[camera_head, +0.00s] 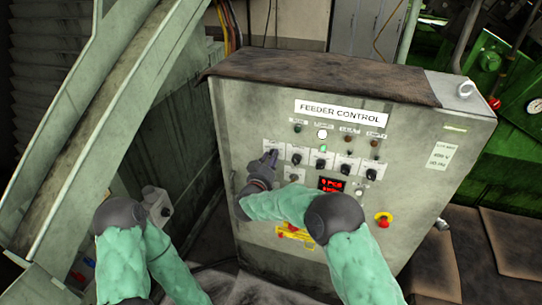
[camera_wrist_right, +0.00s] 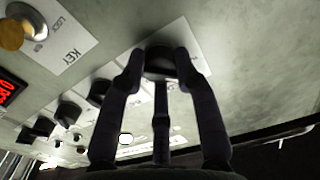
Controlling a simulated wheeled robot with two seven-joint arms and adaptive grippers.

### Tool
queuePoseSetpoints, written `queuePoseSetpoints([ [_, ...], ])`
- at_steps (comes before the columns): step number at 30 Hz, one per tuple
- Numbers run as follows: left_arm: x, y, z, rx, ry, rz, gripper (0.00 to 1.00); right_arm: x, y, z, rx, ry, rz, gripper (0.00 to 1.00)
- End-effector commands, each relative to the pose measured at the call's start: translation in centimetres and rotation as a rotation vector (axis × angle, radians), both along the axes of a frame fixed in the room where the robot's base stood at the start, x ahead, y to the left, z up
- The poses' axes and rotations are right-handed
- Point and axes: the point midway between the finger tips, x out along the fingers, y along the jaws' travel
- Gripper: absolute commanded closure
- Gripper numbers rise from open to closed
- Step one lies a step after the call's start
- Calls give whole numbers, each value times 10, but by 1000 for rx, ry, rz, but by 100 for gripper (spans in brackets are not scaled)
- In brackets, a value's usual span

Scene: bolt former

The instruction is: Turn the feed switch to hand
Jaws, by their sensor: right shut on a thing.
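The grey feeder control panel (camera_head: 250,120) faces me in the head view, with a row of black rotary knobs on white plates. My right gripper (camera_head: 271,155) is at the leftmost knob of the upper row and hides most of it and its plate. In the right wrist view, the fingers of my right gripper (camera_wrist_right: 161,75) are closed around a black knob (camera_wrist_right: 160,60) on a white plate. I cannot read that plate's label or the knob's setting. My left gripper (camera_head: 158,203) is left of the panel, away from it; its fingers are too unclear to judge.
A red digital display (camera_head: 332,185) sits below the knobs, and a red emergency button (camera_head: 383,220) is lower right. A key switch (camera_wrist_right: 25,30) shows in the wrist view. A green sloped chute (camera_head: 95,110) stands at the left. A dark cover (camera_head: 320,75) lies on the panel's top.

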Motion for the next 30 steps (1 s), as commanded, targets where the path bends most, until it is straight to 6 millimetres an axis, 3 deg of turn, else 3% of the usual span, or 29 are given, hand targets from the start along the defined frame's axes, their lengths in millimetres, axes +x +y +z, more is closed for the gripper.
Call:
queuePoseSetpoints([
  [14, 0, 0, 2, 0, 0, 0, 60, -1, 0, -6, -21, 16, 2, 100],
  [15, 0, 0, 2, 0, 0, 0, 60, -1, 0, -6, -21, 16, 2, 65],
  [17, 0, 0, 2, 0, 0, 0, 60, -1, 0, -6, -21, 16, 2, 48],
  [18, 0, 0, 2, 0, 0, 0, 60, -1, 0, -5, -20, 15, 2, 44],
  [30, 0, 0, 2, 0, 0, 0, 60, -5, 2, -1, -18, 8, 1, 44],
])
